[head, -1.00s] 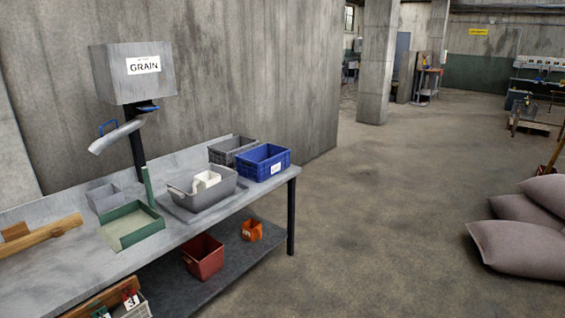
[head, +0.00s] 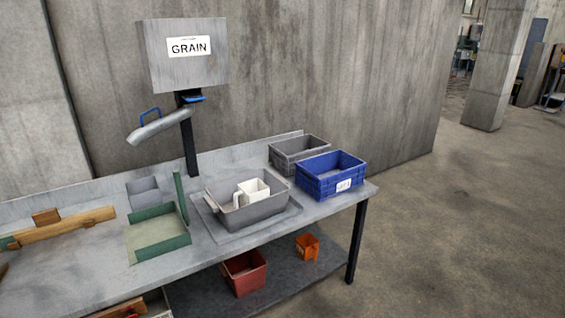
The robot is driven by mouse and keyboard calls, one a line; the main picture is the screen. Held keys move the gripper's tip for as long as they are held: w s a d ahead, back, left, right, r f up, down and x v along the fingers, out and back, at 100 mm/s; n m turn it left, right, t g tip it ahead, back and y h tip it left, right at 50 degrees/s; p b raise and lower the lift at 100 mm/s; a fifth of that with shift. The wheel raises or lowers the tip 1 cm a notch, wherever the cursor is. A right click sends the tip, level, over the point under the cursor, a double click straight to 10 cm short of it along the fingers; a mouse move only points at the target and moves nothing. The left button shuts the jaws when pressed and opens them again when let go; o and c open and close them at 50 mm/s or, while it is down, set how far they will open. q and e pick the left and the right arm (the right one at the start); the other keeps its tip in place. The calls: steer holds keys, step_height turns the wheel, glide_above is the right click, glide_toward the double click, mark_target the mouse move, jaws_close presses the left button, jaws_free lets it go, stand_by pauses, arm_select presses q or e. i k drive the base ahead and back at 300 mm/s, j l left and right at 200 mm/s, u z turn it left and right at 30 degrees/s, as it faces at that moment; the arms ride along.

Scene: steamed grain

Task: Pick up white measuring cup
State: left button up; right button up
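The white measuring cup (head: 256,188) sits inside a grey tub (head: 252,217) on the metal workbench. Its square rim and upper walls show above the tub's near wall, with a handle at its left side. Its lower part is hidden by the tub. The tub stands on a flat grey tray or plate (head: 290,214). Neither of my grippers shows in the head view.
A blue crate (head: 343,182) and a grey crate (head: 283,158) stand right of and behind the tub. A green tray (head: 161,249) is to its left. A grain dispenser (head: 184,70) rises behind. A red bin (head: 245,278) and orange container (head: 307,251) sit on the lower shelf. Floor at right is clear.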

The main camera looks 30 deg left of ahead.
mark_target(248, 192)
steer(key=i+u, duration=0.15)
steer(key=i, duration=0.25)
steer(key=i+l+u, duration=0.15)
steer(key=i, duration=0.25)
steer(key=i+l+u, duration=0.2)
steer(key=i, duration=0.25)
steer(key=i+l+u, duration=0.15)
steer(key=u, duration=0.3)
steer(key=i+l+u, duration=0.25)
steer(key=u, duration=0.2)
steer(key=i+l+u, duration=0.3)
steer(key=u, duration=0.15)
steer(key=i+l+u, duration=0.15)
steer(key=l+u, duration=0.35)
steer(key=i+l+u, duration=0.1)
steer(key=l+u, duration=0.2)
steer(key=u, duration=0.15)
steer(key=l+u, duration=0.45)
